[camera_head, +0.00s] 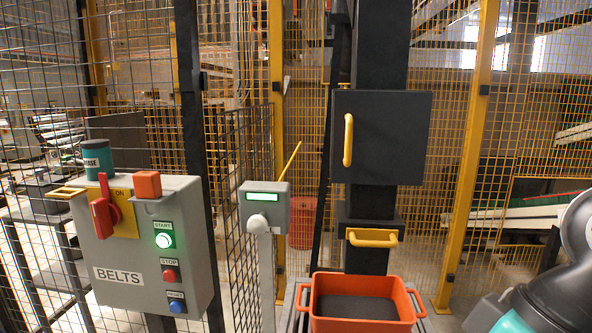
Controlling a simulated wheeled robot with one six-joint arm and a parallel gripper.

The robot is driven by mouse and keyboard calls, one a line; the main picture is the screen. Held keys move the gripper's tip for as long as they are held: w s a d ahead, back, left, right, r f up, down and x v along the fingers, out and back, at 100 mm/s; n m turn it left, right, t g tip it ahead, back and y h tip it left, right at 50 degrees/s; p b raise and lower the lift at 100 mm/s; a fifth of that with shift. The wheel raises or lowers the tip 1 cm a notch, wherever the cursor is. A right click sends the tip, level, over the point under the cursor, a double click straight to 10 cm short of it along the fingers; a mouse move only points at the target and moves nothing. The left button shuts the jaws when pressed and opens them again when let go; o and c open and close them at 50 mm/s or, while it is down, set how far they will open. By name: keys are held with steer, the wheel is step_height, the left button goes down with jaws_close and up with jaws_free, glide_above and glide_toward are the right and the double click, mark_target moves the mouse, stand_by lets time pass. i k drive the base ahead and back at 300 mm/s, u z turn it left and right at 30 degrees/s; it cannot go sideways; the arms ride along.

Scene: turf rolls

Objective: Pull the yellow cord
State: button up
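A thin straight yellow piece (290,161) slants up to the right from the top of a small grey box (264,207) with a lit green display. It is the most cord-like yellow thing in view, but I cannot tell whether it is a cord or a stiff rod. No clearly hanging yellow cord shows. My gripper is not in view. Only grey and teal links of my arm show at the lower right edge, well apart from the yellow piece.
A grey BELTS control box (133,242) with a red switch and buttons stands left. A black cabinet (395,135) with a yellow handle hangs above a black drawer with a yellow handle (371,237). An orange bin (408,313) sits below. Yellow-framed mesh fencing (541,130) stands behind.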

mark_target(286, 168)
steer(key=u, duration=0.3)
steer(key=i, duration=0.55)
steer(key=u, duration=0.55)
